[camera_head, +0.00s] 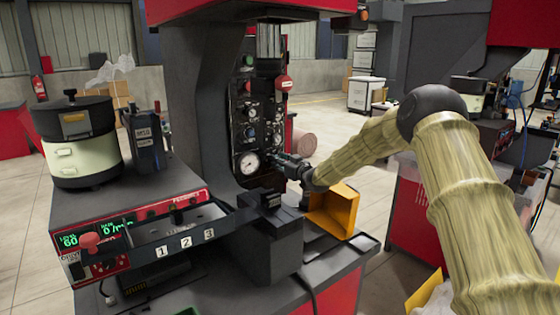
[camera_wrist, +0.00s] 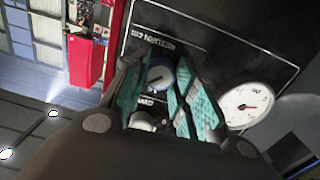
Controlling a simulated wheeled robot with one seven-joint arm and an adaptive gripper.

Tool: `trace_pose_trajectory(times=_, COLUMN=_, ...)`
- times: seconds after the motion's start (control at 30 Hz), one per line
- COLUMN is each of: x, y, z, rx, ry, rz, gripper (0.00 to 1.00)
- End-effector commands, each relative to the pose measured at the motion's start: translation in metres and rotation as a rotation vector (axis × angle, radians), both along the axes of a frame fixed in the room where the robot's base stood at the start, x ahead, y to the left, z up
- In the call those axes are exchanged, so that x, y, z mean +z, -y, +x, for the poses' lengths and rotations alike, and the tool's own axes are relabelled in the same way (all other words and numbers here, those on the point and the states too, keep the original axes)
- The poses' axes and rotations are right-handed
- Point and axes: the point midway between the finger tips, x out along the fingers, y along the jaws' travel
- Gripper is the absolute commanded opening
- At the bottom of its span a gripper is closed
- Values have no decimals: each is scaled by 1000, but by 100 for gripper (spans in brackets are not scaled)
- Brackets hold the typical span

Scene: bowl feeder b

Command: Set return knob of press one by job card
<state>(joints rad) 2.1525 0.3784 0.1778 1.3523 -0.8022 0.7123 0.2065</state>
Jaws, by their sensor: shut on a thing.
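The press (camera_head: 205,110) stands in the middle of the head view, with a black control panel of dials and knobs. My gripper (camera_head: 283,164) is at the lower part of this panel, beside a white round gauge (camera_head: 249,162). In the wrist view the return knob (camera_wrist: 158,73), blue-grey and round, sits under a "RETURN" label (camera_wrist: 172,44). The teal fingers of my gripper (camera_wrist: 160,88) are shut on it from both sides. The white gauge (camera_wrist: 247,106) with a red needle is to their right. I cannot make out a job card.
A yellow bin (camera_head: 335,212) lies below my forearm. A bowl feeder (camera_head: 78,140) stands at left, behind a controller (camera_head: 130,235) with green digits and a red button. A smaller light knob (camera_wrist: 143,121) sits close under my fingers.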

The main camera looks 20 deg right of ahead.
Motion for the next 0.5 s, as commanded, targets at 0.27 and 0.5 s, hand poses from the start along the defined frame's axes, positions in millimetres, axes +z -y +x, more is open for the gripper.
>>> trace_pose_trajectory(times=0.27, x=0, y=0, z=0, rx=0, ry=-16, rz=45, gripper=4)
trace_pose_trajectory(times=0.5, x=0, y=1, z=0, rx=-1, ry=-17, rz=49, gripper=4)
